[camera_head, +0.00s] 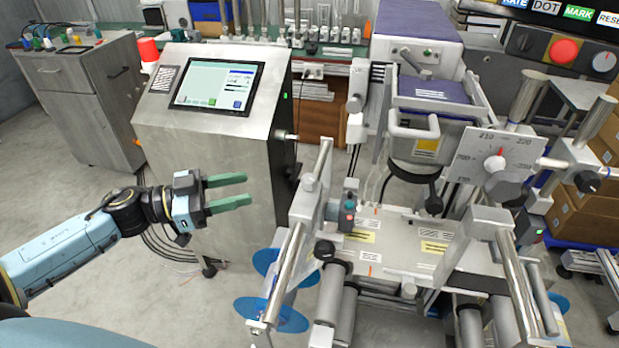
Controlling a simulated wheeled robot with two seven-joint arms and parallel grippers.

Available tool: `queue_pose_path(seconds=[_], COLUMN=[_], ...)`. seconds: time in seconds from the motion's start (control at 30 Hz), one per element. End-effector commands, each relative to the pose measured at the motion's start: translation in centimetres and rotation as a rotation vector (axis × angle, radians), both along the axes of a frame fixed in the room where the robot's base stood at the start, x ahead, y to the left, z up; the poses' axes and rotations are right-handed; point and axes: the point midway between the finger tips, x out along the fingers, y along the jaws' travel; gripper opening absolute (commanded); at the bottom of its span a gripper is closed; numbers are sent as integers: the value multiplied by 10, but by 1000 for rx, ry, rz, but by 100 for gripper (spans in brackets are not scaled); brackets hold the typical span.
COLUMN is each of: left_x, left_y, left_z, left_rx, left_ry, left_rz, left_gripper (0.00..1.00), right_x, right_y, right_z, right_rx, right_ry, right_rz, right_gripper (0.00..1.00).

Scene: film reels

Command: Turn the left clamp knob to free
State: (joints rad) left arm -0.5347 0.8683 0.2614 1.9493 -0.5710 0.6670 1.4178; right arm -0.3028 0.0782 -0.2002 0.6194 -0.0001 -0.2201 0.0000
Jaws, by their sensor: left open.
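On the left side of the film machine (395,262), a black round knob (324,249) sits at the end of a roller. A smaller grey knob (310,183) is on the upright plate above and left of it. I cannot tell for sure which is the left clamp knob, nor its setting. My left gripper (248,189) comes in from the left with its two green fingers apart and empty. It points right and is left of both knobs, touching neither. My right gripper is not in view.
A metal cabinet with a touchscreen (215,86) stands behind my left gripper. Blue discs (262,312) hang low at the machine's left side. A dial plate (497,165) is on the right, with cardboard boxes (575,215) beyond.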

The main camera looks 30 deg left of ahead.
Motion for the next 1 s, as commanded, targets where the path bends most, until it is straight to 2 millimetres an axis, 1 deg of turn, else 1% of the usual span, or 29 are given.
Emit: queue_pose_path(seconds=[0.03,0.1,0.27,0.8,1.0], left_x=[-4,-6,1,55,71], left_y=[-8,-14,-25,-85,-104], left_z=[7,13,16,16,16], left_rx=[3,4,1,1,0], left_ry=[-1,-1,-2,-5,-3], left_rz=[-38,-64,-76,-69,-68], left_gripper=[46,46,46,46,46], right_x=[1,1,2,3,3], right_y=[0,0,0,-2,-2], right_z=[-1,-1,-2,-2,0], right_rx=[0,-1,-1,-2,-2], right_ry=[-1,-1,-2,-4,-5], right_rz=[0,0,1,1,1], right_gripper=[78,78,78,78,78])
